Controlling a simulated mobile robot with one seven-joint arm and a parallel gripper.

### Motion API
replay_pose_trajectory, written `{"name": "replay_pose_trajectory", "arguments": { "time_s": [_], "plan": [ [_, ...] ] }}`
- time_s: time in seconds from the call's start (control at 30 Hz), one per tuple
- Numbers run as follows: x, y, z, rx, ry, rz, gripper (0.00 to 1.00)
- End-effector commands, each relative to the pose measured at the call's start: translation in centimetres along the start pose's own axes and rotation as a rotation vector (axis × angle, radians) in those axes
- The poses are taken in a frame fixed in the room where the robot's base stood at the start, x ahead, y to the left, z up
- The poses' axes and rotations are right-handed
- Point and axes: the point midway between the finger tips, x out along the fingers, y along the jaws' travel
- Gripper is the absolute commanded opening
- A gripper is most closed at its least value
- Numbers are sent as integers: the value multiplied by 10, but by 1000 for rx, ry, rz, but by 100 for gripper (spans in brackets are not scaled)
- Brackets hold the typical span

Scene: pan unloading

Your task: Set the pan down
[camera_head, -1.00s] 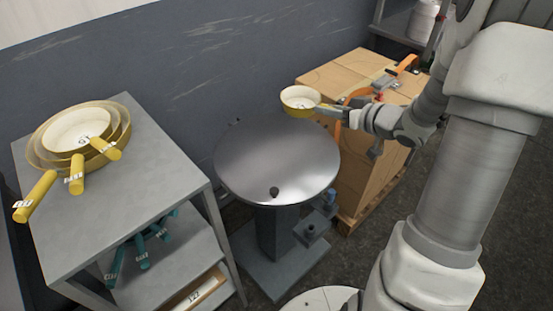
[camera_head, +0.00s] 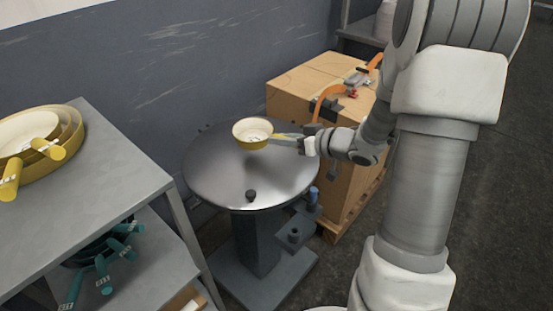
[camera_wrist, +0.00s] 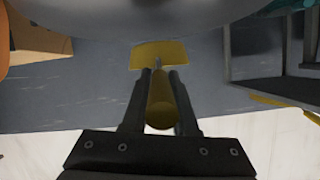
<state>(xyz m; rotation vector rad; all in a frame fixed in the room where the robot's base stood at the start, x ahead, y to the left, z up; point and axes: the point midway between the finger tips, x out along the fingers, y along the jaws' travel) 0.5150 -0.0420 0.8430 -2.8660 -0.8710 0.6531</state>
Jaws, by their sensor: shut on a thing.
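A small yellow pan (camera_head: 253,133) with a cream inside is held up by its handle. In the head view it appears in front of the upper part of the round grey metal table (camera_head: 215,178); I cannot tell whether it touches the top. My gripper (camera_head: 300,143) is shut on the pan's handle, to the right of the pan bowl. In the wrist view the yellow handle (camera_wrist: 161,105) lies between the two dark fingers of my gripper (camera_wrist: 160,90), with part of the pan's yellow side (camera_wrist: 172,52) beyond them.
Nested yellow pans (camera_head: 70,140) stand on a grey shelf unit (camera_head: 115,180) at the left, with teal-handled pans (camera_head: 104,268) on its lower shelf. Cardboard boxes (camera_head: 290,97) stand behind on the right. A small dark knob (camera_head: 250,196) sits on the round table's near part.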

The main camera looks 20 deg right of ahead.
Motion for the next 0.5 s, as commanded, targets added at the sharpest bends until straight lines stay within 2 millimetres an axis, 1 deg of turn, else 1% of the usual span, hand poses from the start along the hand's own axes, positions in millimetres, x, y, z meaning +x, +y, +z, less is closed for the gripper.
{"name": "replay_pose_trajectory", "arguments": {
  "time_s": [0.03, 0.17, 0.23, 0.4, 0.5],
  "plan": [
    [8, -2, 4, -2, 0, -2, 0],
    [14, -4, 5, -1, 0, 1, 0],
    [17, -4, 9, 1, 0, 1, 0],
    [26, 2, 32, 2, -1, 1, 0],
    [30, 3, 41, 0, 0, 1, 0]
  ]
}}
